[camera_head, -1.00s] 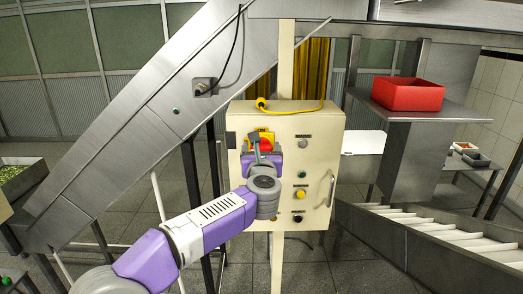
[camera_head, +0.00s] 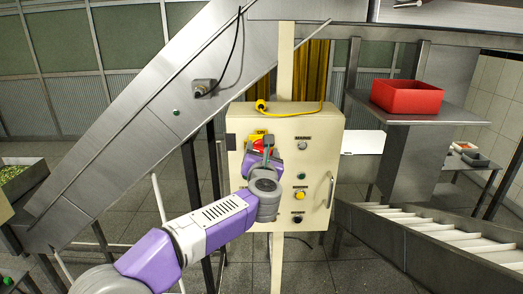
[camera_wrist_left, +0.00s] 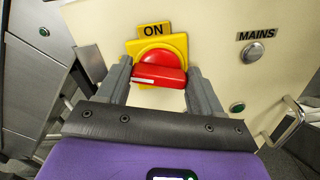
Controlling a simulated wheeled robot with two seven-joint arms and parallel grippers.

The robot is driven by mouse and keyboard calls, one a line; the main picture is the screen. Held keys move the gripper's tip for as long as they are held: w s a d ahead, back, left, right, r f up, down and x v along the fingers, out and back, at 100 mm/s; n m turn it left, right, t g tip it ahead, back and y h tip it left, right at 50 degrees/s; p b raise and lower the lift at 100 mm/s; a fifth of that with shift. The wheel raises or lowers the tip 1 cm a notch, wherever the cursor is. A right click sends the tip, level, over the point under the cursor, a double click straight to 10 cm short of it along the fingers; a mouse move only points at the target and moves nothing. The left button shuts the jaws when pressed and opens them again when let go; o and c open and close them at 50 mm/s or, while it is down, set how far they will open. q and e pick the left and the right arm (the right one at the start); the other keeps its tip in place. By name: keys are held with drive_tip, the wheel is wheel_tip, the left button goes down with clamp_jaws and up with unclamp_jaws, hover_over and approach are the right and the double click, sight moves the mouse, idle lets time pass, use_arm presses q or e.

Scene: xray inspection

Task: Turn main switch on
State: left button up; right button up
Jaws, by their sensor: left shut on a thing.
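The main switch is a red rotary knob on a yellow plate under an ON label, on a cream control box (camera_head: 315,165). The red knob (camera_wrist_left: 160,62) shows large in the left wrist view, its grip bar lying almost level with a white mark towards its left end. It also shows in the head view (camera_head: 262,145). My left gripper (camera_head: 262,151) is shut on the knob, one finger at each end of the bar; both fingers show in the left wrist view (camera_wrist_left: 158,80). My right gripper is not in view.
A MAINS lamp (camera_wrist_left: 254,53) sits right of the switch. A yellow button (camera_head: 300,195) and a door handle (camera_head: 330,190) are on the same box. A yellow cable (camera_head: 300,112) lies on its top. A red bin (camera_head: 407,97) stands on a shelf at right.

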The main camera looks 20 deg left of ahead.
use_arm(q)
drive_tip(key=m+p, duration=0.1)
drive_tip(key=m, duration=0.2)
drive_tip(key=shift+d+m, duration=0.1)
drive_tip(key=shift+m, duration=0.3)
drive_tip(key=m+p, duration=0.2)
drive_tip(key=m, duration=0.1)
drive_tip(key=shift+m, duration=0.3)
drive_tip(key=m+p, duration=0.2)
drive_tip(key=m, duration=0.2)
drive_tip(key=shift+f+m+p, duration=0.15)
drive_tip(key=shift+m+p, duration=0.35)
drive_tip(key=shift+m, duration=0.8)
drive_tip(key=o, duration=1.1)
drive_tip(key=shift+c, duration=0.2)
drive_tip(key=shift+s+d, duration=0.1)
